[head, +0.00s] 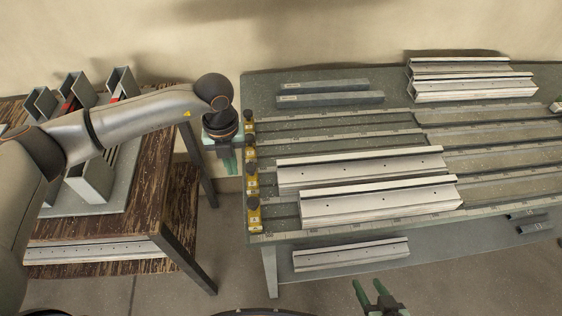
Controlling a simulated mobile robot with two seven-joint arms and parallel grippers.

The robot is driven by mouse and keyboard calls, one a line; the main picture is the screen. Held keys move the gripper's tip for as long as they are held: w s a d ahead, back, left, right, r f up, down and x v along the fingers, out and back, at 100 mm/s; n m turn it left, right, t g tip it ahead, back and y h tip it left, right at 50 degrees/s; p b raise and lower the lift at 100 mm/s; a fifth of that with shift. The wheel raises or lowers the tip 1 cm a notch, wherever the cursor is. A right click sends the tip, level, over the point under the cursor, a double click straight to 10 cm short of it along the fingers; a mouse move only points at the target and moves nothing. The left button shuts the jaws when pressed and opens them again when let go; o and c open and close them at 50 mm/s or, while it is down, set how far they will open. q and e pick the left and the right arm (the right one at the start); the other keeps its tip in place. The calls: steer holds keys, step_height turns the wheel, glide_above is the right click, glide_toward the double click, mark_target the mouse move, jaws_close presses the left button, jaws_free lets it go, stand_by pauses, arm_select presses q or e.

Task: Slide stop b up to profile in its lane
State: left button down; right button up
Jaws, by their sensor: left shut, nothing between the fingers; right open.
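Several yellow stops with dark knobs stand at the left ends of the bench lanes: the rearmost stop (249,128), a second (251,156), a third (252,186) and the front stop (254,217). Their letters are too small to read, so I cannot tell which is stop b. Two pale profiles lie in the nearer lanes: the rear profile (358,172) and the front profile (378,203), each right of the stops with a gap. My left gripper (230,166) is shut and empty, just left of the second stop. My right gripper (376,292) is open and empty in front of the bench.
The bench (258,92) carries two grey bars (325,87) at the back and a stack of profiles (470,80) at back right. The two rear lanes look clear. Another profile (350,254) lies on the lower shelf. A wooden table (150,190) with grey channels (92,180) stands left.

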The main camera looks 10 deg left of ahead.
mark_target(255, 167)
arm_select(q)
steer(key=shift+w+d+r+b, duration=0.15)
steer(key=shift+w+d, duration=0.2)
steer(key=shift+d, duration=0.95)
steer(key=shift+w+d+f+b, duration=0.15)
steer(key=shift+w+d, duration=0.15)
steer(key=shift+d, duration=1)
steer(key=shift+w+d+r+b, duration=0.1)
steer(key=shift+w+d+b, duration=0.15)
steer(key=shift+d, duration=0.45)
steer(key=shift+w+d+r+b, duration=0.15)
steer(key=shift+d+b, duration=0.1)
steer(key=shift+d, duration=0.4)
steer(key=shift+w+d, duration=0.15)
steer(key=shift+d, duration=0.35)
steer(key=shift+a, duration=0.1)
steer(key=shift+a, duration=0.6)
step_height(255, 167, up, 7)
steer(key=p, duration=0.3)
steer(key=shift+s+a+f+p, duration=0.2)
steer(key=shift+p, duration=0.2)
